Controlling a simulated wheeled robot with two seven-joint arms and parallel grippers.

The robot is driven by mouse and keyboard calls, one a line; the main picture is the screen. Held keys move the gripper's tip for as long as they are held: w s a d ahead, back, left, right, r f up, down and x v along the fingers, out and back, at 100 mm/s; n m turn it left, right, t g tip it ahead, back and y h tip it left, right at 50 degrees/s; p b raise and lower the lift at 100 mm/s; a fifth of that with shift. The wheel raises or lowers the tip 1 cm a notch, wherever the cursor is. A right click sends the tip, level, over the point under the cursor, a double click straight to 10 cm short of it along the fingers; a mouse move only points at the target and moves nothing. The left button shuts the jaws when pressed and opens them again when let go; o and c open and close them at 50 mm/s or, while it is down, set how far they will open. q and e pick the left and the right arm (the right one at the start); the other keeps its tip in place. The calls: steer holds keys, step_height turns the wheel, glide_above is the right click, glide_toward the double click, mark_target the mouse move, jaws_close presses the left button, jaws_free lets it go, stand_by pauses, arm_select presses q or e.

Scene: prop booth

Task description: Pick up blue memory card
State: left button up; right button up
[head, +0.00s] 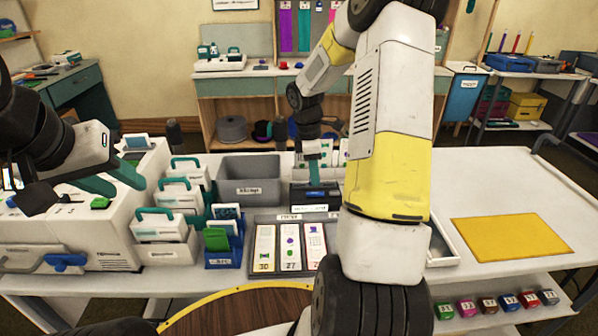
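A small blue item (316,192), possibly the blue memory card, shows at the black holder (300,199) near the middle of the white table. My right gripper (314,179) points down directly over this holder, its teal fingertips at or just above the blue item. Only one finger edge shows clearly, so I cannot tell whether it is open, shut or touching. My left gripper (126,185) is at the far left above the white machine (102,232), with its teal fingers spread apart and nothing between them. My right arm hides part of the table beside the holder.
A grey bin (250,191) stands behind a black-framed tray (262,219) of marked cards. Left of them are a blue box (223,262) with green and blue cards, and white cases (160,226) with teal handles. A yellow mat (511,237) lies right; the table around it is clear.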

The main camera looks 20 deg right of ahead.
steer(key=shift+d+f, duration=0.1)
steer(key=shift+f, duration=0.5)
jaws_close()
steer(key=shift+r, duration=0.1)
steer(key=shift+r, duration=0.55)
step_height(320, 180, up, 2)
steer(key=shift+r, duration=0.25)
steer(key=s+a+r, duration=0.1)
steer(key=s+a, duration=0.8)
steer(key=a, duration=0.4)
steer(key=shift+s+r, duration=0.15)
steer(key=shift+s, duration=0.05)
